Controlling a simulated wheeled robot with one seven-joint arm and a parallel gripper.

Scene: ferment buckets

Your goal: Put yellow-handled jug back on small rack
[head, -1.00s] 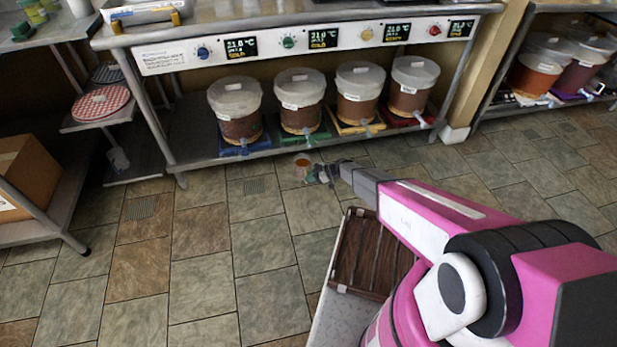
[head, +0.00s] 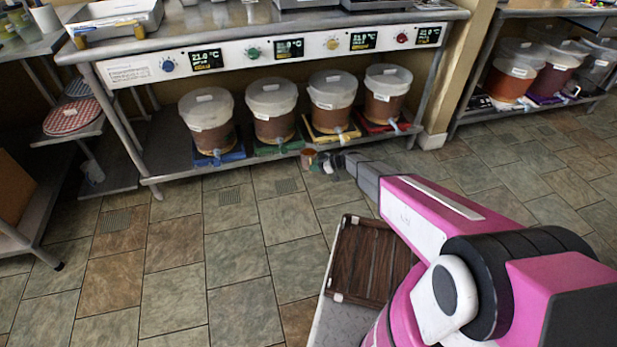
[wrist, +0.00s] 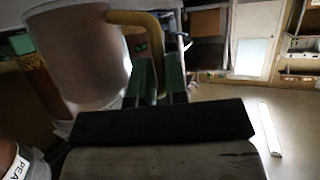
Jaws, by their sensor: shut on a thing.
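My gripper (head: 333,164) is shut on the yellow handle of a jug (head: 308,158), held out at arm's length in front of the bench of buckets. In the wrist view the pale, translucent jug (wrist: 75,55) fills the left side, and its yellow handle (wrist: 152,38) runs between my green fingers (wrist: 161,78). In the head view the jug is small, with a reddish-brown tint, and its handle is hard to make out. A low two-level rack (head: 118,181) stands at the left, beside the bench. A clear vessel (head: 93,171) is on its lower level.
A row of lidded buckets (head: 271,110) stands on coloured pads on the bench's lower shelf (head: 180,166). A red-checked round piece (head: 72,117) lies on the rack's upper level. A bench leg (head: 127,140) is near the rack. The tiled floor (head: 200,260) is open.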

